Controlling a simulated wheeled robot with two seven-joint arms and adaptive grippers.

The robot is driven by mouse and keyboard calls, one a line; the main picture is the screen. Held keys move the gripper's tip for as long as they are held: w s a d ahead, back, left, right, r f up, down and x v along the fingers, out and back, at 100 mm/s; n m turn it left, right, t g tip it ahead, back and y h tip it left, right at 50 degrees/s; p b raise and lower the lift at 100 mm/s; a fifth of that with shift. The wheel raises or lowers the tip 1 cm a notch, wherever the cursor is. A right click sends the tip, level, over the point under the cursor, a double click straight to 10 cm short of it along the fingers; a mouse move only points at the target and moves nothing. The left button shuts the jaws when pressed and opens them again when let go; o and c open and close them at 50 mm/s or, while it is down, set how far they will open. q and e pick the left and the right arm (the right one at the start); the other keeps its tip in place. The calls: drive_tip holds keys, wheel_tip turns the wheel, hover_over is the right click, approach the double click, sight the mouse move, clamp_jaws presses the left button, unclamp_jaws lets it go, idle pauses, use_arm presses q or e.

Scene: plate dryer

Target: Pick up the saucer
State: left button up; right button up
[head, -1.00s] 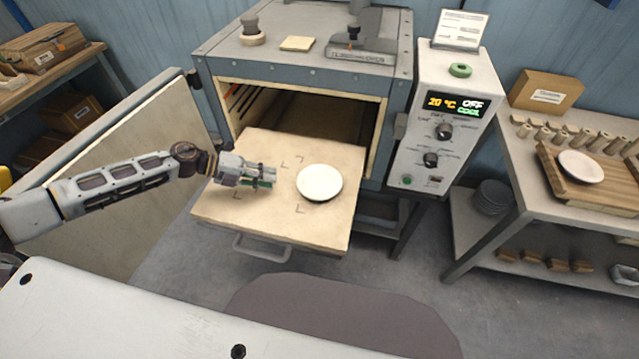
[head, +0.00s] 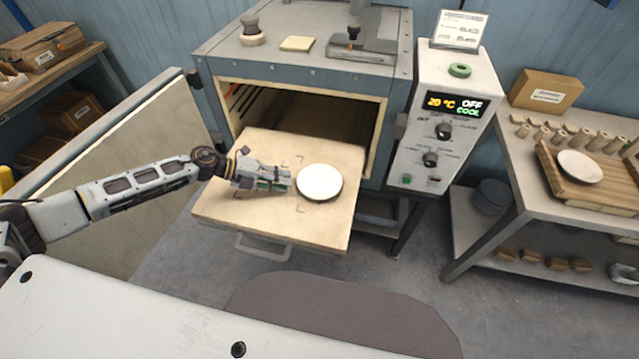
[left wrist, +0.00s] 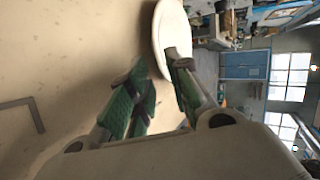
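A round white saucer (head: 320,184) lies on the pulled-out beige shelf (head: 250,222) of the dryer. My left gripper (head: 289,181) is low over the shelf, just left of the saucer's near-left rim. In the left wrist view the saucer (left wrist: 173,28) is just beyond the green-padded fingers (left wrist: 157,68). The fingers are apart with nothing clearly held between them. One fingertip overlaps the saucer's edge in that view; I cannot tell whether it touches. My right gripper is in neither view.
The dryer body (head: 300,75) stands behind the shelf, its door (head: 130,180) swung open at left. A control panel (head: 445,125) is to the right. Another white dish (head: 580,166) lies on a wooden board on the right table.

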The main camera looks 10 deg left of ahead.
sight(296, 190)
use_arm(q)
drive_tip(key=shift+p+x, duration=0.45)
drive_tip(key=shift+x, duration=2.1)
drive_tip(key=shift+w, duration=0.15)
clamp_jaws()
